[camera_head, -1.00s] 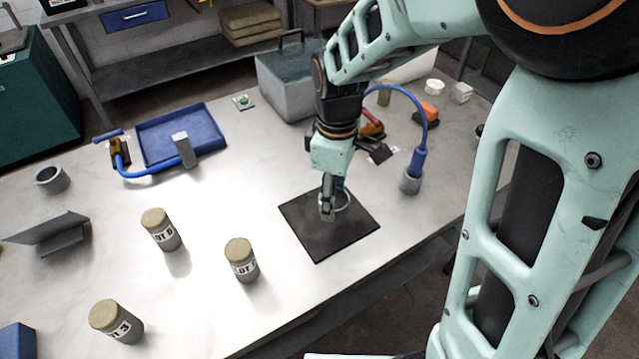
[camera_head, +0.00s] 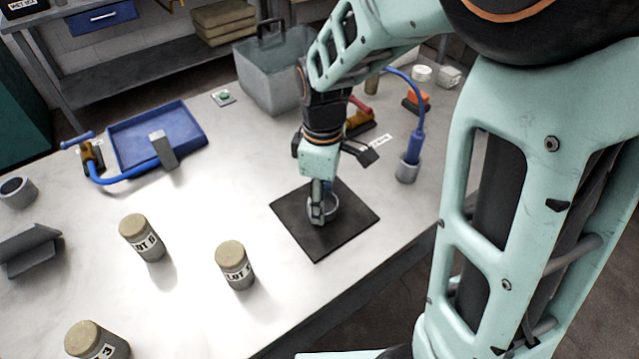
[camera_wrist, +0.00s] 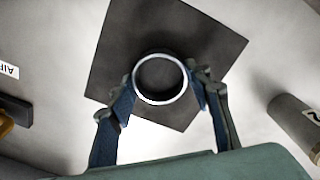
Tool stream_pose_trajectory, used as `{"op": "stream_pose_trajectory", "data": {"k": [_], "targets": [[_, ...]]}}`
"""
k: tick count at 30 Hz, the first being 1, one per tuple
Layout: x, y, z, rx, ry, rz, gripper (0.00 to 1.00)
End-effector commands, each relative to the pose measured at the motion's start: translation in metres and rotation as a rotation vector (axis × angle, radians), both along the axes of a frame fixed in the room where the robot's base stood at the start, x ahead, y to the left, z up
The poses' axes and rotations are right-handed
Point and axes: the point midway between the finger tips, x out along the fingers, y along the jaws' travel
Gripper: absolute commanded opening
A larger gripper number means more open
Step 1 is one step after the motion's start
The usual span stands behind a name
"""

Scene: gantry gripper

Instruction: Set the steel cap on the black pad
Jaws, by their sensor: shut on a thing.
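The steel cap (camera_head: 333,211) shows as a small round ring in the head view, partly hidden by my fingers. In the wrist view its bright round rim (camera_wrist: 160,101) lies between my two fingers, with a dark inside. My gripper (camera_head: 320,212) is shut on the cap, a finger on either side, also seen in the wrist view (camera_wrist: 161,82). The black pad (camera_head: 318,246) is a flat square on the bench, directly under the cap, and it fills the middle of the wrist view (camera_wrist: 205,35). I cannot tell whether the cap touches the pad.
Pale-lidded canisters (camera_head: 235,266) stand left of the pad. A blue tray (camera_head: 128,150) lies farther back. Bare bench lies between the pad and canisters.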

Motion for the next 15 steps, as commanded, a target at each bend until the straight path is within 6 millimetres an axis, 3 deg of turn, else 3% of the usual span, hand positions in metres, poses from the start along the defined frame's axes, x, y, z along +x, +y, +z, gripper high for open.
{"op": "stream_pose_trajectory", "data": {"k": [7, 8, 12, 15], "targets": [[0.0003, -0.0001, -0.0043, 0.000, 0.000, -0.001, 0.17], [0.0002, -0.0001, -0.0030, 0.000, 0.000, 0.000, 0.49], [0.0001, -0.0001, -0.0028, 0.000, 0.000, 0.000, 0.63], [0.0001, 0.0000, -0.0027, 0.000, 0.000, 0.000, 0.63]]}}
